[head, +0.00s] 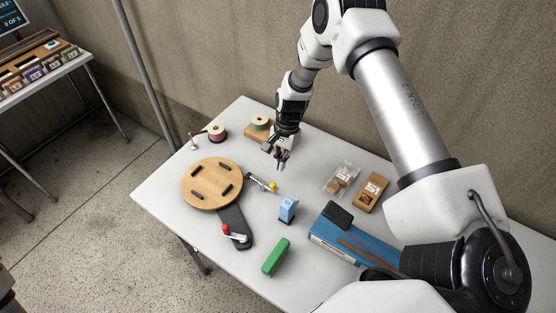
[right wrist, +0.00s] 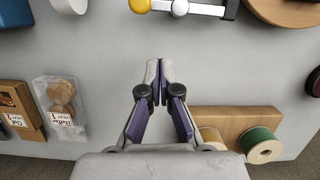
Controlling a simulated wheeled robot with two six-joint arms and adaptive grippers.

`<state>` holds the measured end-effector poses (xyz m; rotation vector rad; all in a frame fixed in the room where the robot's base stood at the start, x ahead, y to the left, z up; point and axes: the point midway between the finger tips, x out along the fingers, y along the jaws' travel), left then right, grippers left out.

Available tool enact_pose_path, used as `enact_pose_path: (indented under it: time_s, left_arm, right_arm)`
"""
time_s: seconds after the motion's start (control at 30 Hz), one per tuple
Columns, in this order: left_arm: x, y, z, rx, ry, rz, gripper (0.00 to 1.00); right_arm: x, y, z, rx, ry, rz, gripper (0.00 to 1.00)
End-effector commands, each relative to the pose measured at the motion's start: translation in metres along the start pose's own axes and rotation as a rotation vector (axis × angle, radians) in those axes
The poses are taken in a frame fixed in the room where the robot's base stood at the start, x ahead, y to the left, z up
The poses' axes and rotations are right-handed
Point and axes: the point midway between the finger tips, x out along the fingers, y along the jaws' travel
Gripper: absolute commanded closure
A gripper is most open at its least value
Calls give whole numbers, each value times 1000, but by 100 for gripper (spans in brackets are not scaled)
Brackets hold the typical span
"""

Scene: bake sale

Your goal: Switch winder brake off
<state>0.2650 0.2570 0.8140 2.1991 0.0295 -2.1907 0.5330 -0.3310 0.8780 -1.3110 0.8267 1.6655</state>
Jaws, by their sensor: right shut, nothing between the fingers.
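The winder is a round wooden disc (head: 212,183) with several dark pegs, on a dark base arm (head: 236,226) on the white table. A short lever with a yellow knob (head: 273,186) sticks out at the disc's right side; the knob also shows at the top of the right wrist view (right wrist: 139,5). A second handle with a red knob (head: 226,229) is on the base arm. No label shows which is the brake. My right gripper (head: 282,163) is shut and empty, apart from and behind the yellow-knobbed lever. My left gripper is out of view.
Ribbon spools on a wooden block (head: 258,129) and a red spool (head: 216,132) stand at the back. A light blue box (head: 288,209), green block (head: 275,257), blue case (head: 340,239) and bagged cookies (head: 341,178) lie around. The table between gripper and lever is clear.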

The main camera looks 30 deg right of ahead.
Motion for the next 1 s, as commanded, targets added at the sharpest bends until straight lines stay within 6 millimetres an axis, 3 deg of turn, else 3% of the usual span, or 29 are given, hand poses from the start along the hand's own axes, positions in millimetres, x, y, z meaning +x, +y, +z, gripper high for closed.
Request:
enact_pose_path:
  time_s: [0.3, 0.43, 1.0]
  left_arm:
    - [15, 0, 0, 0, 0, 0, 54]
    - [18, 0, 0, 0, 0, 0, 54]
    - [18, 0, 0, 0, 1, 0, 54]
  right_arm:
    - [-74, -1, -1, 0, 1, -5, 100]
    - [-92, -1, -1, -1, 0, -2, 100]
    - [-100, 0, 0, 0, 0, 0, 100]
